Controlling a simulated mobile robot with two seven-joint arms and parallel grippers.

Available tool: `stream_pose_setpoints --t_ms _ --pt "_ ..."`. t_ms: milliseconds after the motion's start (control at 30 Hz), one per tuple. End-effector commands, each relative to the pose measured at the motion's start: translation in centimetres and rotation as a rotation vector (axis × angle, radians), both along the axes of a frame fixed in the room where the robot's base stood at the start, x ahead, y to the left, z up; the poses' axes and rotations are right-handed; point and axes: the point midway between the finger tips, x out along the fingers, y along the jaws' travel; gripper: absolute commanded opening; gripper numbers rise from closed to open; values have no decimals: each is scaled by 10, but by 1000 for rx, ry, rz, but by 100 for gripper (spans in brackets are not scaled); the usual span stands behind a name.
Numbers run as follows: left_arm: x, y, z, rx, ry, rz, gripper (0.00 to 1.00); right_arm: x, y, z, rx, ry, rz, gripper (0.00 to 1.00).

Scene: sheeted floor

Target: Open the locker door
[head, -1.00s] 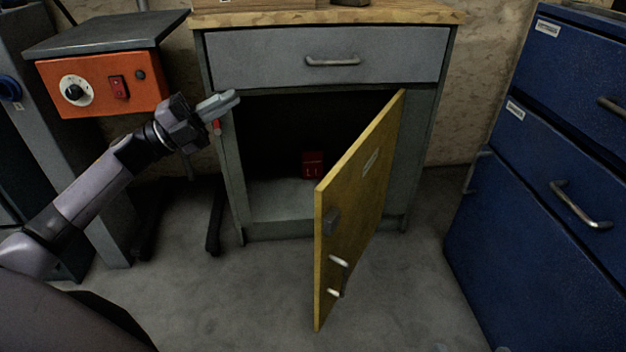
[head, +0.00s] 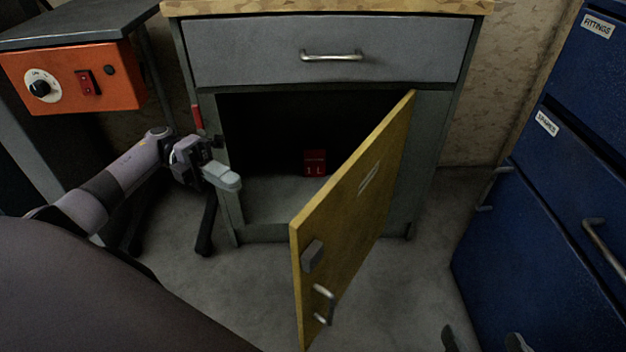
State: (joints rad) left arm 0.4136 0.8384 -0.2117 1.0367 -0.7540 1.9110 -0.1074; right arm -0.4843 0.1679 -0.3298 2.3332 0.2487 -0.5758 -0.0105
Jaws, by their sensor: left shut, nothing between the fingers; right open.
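The yellow locker door (head: 352,205) stands swung out from the right side of the grey locker (head: 410,185), well ajar. Its metal handle (head: 323,304) and a dark grey latch block (head: 312,255) are near the free edge. My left gripper (head: 228,178) is shut and empty, in front of the locker's left frame post and left of the door, apart from it. My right gripper (head: 483,343) shows only as two separated fingertips at the bottom edge, right of the door. The rest of it is out of frame.
A red box (head: 315,163) sits inside the dark locker. A grey drawer (head: 330,50) above it is closed. A blue drawer cabinet (head: 540,215) stands at the right. An orange control box (head: 75,78) hangs under a grey table at the left. Floor between door and blue cabinet is clear.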

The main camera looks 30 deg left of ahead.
Motion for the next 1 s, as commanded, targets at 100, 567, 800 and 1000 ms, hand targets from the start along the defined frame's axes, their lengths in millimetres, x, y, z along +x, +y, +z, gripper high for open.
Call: stream_pose_setpoints --t_ms 100,567,800,1000 --pt "1 0 -1 -2 4 3 0 0 0 0 0 1 0 100" --pt "-3 -47 -1 -4 4 1 0 -4 2 0 14 21 6 100" --pt "-6 -90 -1 -5 3 1 0 -4 2 -3 11 21 5 100" --pt "-9 -121 -2 -4 3 3 0 -3 1 -5 -2 8 -1 100"
